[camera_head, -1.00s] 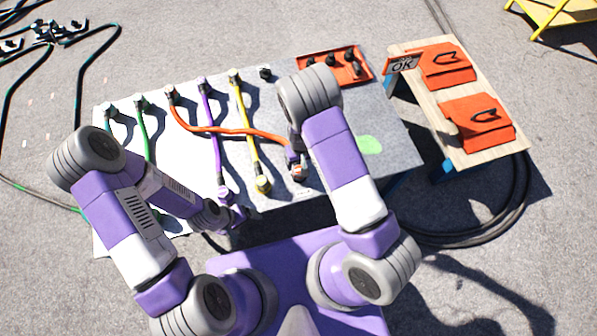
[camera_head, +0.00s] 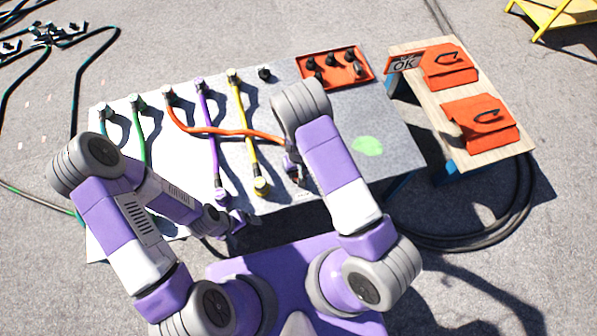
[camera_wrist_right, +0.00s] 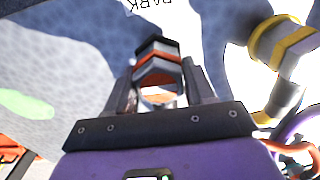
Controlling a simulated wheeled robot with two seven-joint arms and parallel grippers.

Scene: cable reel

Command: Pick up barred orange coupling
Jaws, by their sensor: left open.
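The orange coupling (camera_wrist_right: 158,66), dark with an orange band and a black end, sits between the two fingers of my right gripper (camera_wrist_right: 160,84) in the right wrist view. Both fingers press close on its sides. In the head view my right gripper (camera_head: 294,168) is at the table's near edge and my forearm hides most of the coupling. The orange cable (camera_head: 225,131) runs from the table's back row across the purple and yellow cables to this gripper. My left gripper (camera_head: 238,221) is open and empty at the near edge, close to the purple cable's lower end.
The grey table (camera_head: 395,140) carries green, purple (camera_head: 211,140) and yellow (camera_head: 246,130) cables. The yellow coupling (camera_wrist_right: 283,42) is close beside my right gripper. A red tray (camera_head: 322,79) with dark parts is at the back. A wooden bench (camera_head: 440,113) with orange pouches stands right.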

